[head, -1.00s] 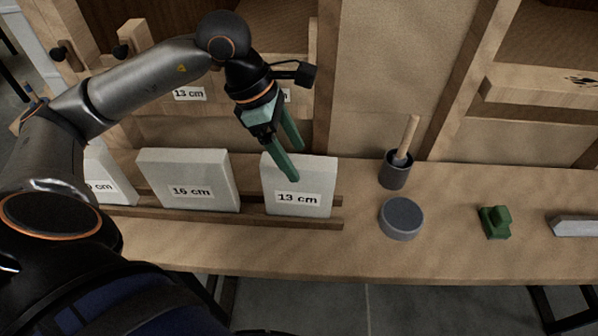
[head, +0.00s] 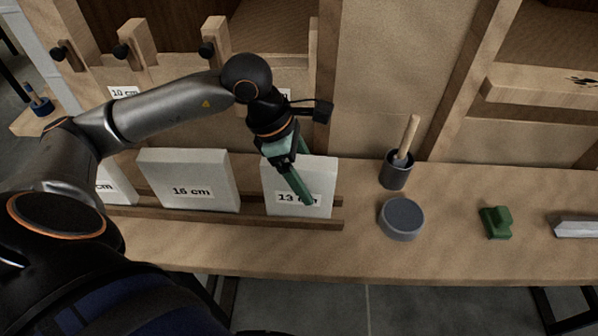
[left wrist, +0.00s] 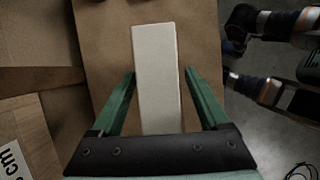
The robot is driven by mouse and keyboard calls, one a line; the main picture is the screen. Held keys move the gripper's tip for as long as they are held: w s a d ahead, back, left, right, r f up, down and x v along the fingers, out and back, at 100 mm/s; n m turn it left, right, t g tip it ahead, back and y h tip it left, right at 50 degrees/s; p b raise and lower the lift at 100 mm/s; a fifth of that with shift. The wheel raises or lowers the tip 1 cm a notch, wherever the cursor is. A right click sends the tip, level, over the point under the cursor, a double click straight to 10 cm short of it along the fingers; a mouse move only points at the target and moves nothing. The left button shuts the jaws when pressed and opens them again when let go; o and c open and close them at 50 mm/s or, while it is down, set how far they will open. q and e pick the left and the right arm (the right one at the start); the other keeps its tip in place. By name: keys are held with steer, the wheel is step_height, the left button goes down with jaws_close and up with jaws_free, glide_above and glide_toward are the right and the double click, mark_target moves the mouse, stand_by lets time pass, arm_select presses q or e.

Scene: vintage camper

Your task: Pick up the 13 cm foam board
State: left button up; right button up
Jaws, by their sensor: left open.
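The 13 cm foam board (head: 318,178) is a pale grey-white block standing upright in the wooden rack, its label facing me. My left gripper (head: 300,188) is over the board in the head view, its green fingers hiding part of the label. In the left wrist view the board (left wrist: 157,80) shows from above as a long pale strip. The open fingers (left wrist: 160,82) are on either side of it, with a gap visible at each side.
The 16 cm board (head: 190,182) stands to the left in the same rack (head: 250,219), with another labelled board (head: 112,181) beyond it. To the right are a dark cup with a wooden-handled tool (head: 398,165), a grey round tin (head: 401,217) and a green object (head: 495,222).

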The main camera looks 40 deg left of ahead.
arm_select(q)
steer(key=shift+f+b, duration=0.25)
steer(key=shift+b, duration=0.05)
stand_by(0.5)
jaws_close()
stand_by(0.5)
